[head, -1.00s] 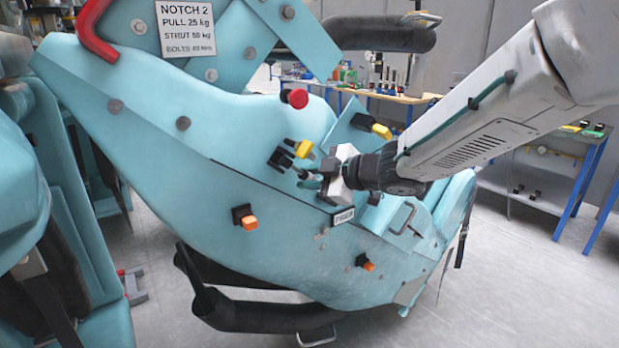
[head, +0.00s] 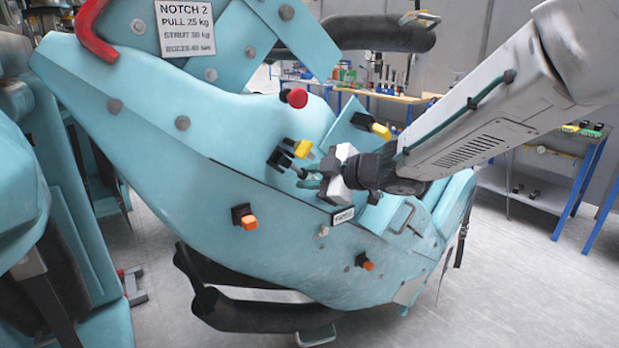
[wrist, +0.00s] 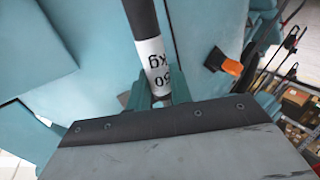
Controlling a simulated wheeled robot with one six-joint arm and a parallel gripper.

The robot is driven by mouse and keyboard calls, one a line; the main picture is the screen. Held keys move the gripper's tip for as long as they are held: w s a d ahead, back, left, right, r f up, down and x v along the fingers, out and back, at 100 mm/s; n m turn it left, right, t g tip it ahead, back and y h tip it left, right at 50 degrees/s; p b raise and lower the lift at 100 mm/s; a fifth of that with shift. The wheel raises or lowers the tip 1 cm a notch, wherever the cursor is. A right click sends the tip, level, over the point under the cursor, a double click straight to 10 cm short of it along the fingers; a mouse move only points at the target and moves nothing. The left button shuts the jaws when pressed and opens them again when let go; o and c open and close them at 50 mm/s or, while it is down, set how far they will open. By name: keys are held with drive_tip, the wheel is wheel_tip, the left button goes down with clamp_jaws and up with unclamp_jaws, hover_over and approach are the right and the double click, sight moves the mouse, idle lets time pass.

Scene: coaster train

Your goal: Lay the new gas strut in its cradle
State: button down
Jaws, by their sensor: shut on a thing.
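The gas strut (wrist: 140,18) is a black rod with a white label reading "50 kg", upside down in the wrist view. My gripper (wrist: 160,88) has its teal fingers shut on the strut at the label end. In the head view my gripper (head: 312,182) is close to the side of the teal car body, just below a black fitting with a yellow end (head: 303,148). The strut is hard to make out there. I cannot tell which fitting is the cradle, nor whether the strut touches it.
The large teal body (head: 200,150) fills the middle. It carries a red knob (head: 295,97), orange-tipped fittings (head: 249,222) and a sign (head: 185,28). A black padded bar (head: 260,315) hangs below. Workbenches (head: 395,97) stand behind. Grey floor is clear at lower right.

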drive_tip(key=shift+w+a, duration=0.8)
drive_tip(key=shift+w, duration=0.35)
drive_tip(key=c, duration=1.4)
unclamp_jaws()
drive_tip(key=shift+c, duration=0.2)
drive_tip(key=shift+o, duration=1.3)
drive_tip(key=shift+r, duration=0.2)
drive_tip(key=shift+w, duration=0.1)
drive_tip(key=shift+c, duration=0.3)
